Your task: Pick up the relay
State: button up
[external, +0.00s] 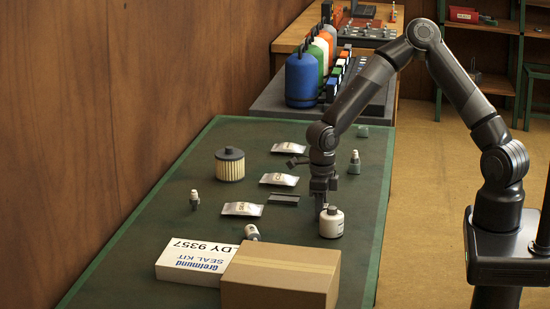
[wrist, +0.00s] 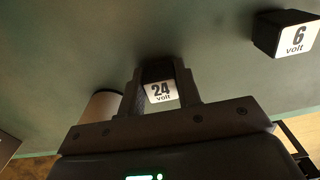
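A small dark block with a white "24 volt" label, which looks like a relay (wrist: 160,90), sits between the fingertips of my gripper (wrist: 163,84) in the wrist view. A similar dark block labelled "6 volt" (wrist: 287,36) stands apart at the upper right. In the external view my gripper (external: 321,200) points down, low over the green table (external: 150,250), just behind a white bottle. The held block cannot be made out there.
The white bottle (external: 331,224) stands close in front of my gripper. A cardboard box (external: 282,277) and a white seal kit box (external: 195,262) fill the near end. Silver pouches (external: 242,209), a cream filter (external: 229,165) and small bottles (external: 354,163) stand around.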

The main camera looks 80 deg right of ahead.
jog(key=c, duration=0.4)
jog(key=shift+r, duration=0.55)
notch_tip(320, 180, up, 3)
jog(key=shift+r, duration=0.1)
jog(key=s+d+r, duration=0.2)
jog(key=d, duration=0.1)
jog(key=s+d+r, duration=0.2)
jog(key=d, duration=0.1)
jog(key=s+d+r, duration=0.1)
jog(key=d+r, duration=0.1)
jog(key=d, duration=0.2)
jog(key=shift+s+r, duration=0.35)
jog(key=shift+s, duration=0.05)
